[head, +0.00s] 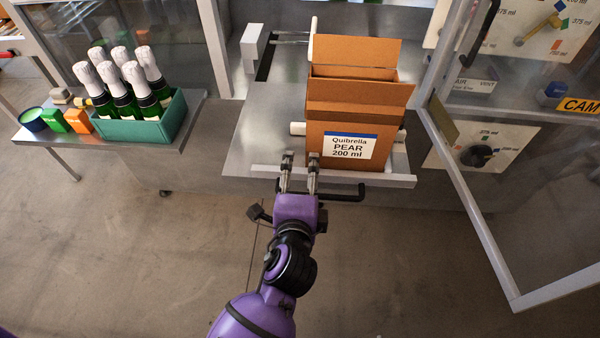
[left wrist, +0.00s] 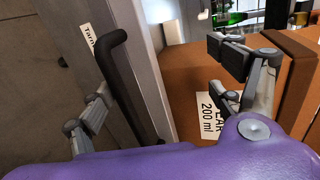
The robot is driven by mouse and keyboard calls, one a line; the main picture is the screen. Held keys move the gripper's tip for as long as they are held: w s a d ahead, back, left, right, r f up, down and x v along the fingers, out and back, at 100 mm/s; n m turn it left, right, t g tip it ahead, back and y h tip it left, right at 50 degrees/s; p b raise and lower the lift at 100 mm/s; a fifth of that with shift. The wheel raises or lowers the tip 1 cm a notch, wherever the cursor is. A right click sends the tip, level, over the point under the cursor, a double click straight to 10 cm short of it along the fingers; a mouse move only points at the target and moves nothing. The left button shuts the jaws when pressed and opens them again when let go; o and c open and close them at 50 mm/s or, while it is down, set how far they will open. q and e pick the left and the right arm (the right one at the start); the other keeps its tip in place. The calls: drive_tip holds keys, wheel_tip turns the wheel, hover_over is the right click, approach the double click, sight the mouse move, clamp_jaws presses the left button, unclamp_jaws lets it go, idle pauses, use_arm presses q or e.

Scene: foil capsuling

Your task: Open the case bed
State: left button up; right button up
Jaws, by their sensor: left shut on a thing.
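The case bed (head: 262,125) is a grey metal platform with a pale front rail and a black bar handle (head: 345,194) along its front edge. An open brown carton (head: 330,172) labelled "Quibrella PEAR 200 ml" stands on it, flaps up. My left gripper (head: 300,168) is at the handle's left part, in front of the carton, shut on the handle. In the left wrist view the handle (left wrist: 125,85) runs between its fingers, with the carton (left wrist: 190,75) beyond. The fingers hide part of the handle. My right gripper is in neither view.
A side shelf (head: 60,142) at left holds a green crate (head: 135,130) of foil-topped bottles and small coloured boxes. A framed clear door (head: 490,230) stands open at right, near dials. The floor (head: 170,255) in front is clear.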

use_arm(q)
drive_tip(key=r, duration=0.1)
drive_tip(key=s+r, duration=0.1)
drive_tip(key=shift+d+r+t, duration=0.2)
drive_tip(key=shift+r+t, duration=0.1)
drive_tip(key=shift+c, duration=0.9)
drive_tip(key=shift+s+r+p, duration=0.1)
drive_tip(key=shift+s+p, duration=0.2)
drive_tip(key=shift+s, duration=1.05)
drive_tip(key=c, duration=0.7)
drive_tip(key=shift+o, duration=0.2)
drive_tip(key=shift+s+a+p, duration=0.15)
drive_tip(key=shift+s+p, duration=0.25)
drive_tip(key=shift+s, duration=1.75)
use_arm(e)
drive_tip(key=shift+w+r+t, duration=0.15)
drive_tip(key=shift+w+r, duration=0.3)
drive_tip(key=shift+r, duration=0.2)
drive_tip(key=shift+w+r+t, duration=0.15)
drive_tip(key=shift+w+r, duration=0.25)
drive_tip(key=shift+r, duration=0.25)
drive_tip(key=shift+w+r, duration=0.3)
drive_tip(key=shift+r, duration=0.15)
